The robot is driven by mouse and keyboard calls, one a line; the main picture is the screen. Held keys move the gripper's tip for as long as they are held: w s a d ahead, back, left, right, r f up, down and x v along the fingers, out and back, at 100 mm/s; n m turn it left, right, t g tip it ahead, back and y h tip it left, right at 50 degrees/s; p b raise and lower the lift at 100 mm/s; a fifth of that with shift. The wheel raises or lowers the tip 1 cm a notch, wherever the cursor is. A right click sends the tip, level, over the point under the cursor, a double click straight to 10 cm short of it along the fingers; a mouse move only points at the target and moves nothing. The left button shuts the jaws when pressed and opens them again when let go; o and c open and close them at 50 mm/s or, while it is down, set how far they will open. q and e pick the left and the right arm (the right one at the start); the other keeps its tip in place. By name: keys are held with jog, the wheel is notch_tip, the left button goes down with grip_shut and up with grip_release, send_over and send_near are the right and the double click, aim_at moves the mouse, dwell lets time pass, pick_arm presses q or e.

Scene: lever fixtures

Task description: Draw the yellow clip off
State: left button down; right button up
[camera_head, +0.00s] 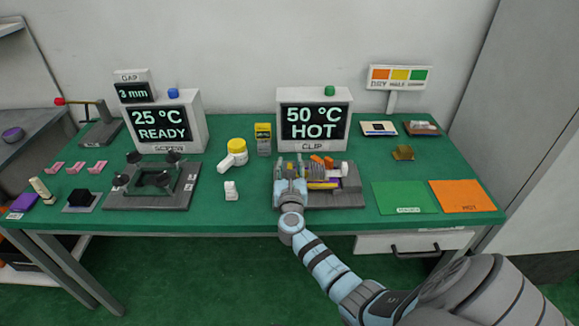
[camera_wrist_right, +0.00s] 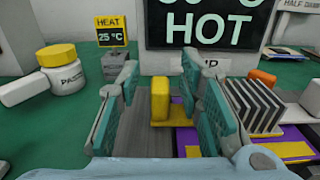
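A yellow upright block (camera_wrist_right: 160,98), which looks like the end of the yellow clip, stands between the fingers of my right gripper (camera_wrist_right: 162,75) in the wrist view. Both teal pads are spread, with a visible gap on each side of the block. A flat yellow strip (camera_wrist_right: 292,150) lies on purple to the right. In the head view my right gripper (camera_head: 290,180) is over the left part of the grey clip fixture (camera_head: 345,198), and the yellow strip (camera_head: 323,186) shows right of it. The gripper hides the block there. My left gripper is not in view.
A black finned heat sink (camera_wrist_right: 257,105) stands close right of my right finger. The screen (camera_head: 313,122) behind reads 50 °C HOT, CLIP. A yellow-lidded jar (camera_head: 237,151) and white bottle (camera_head: 231,190) stand left. Green (camera_head: 404,197) and orange (camera_head: 467,195) mats lie clear at right.

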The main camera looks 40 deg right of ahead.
aim_at(275, 175)
grip_shut()
jog(key=w+a, duration=0.1)
jog(key=w+a+b, duration=0.1)
jog(key=a, duration=0.1)
jog(key=shift+w+a+f, duration=0.1)
jog(key=shift+w+a, duration=0.15)
jog(key=shift+w, duration=0.05)
jog(key=shift+w+a, duration=0.2)
jog(key=shift+a, duration=0.1)
jog(key=shift+c, duration=1.5)
grip_release()
jog(key=o, duration=0.3)
jog(key=shift+w+a, duration=0.15)
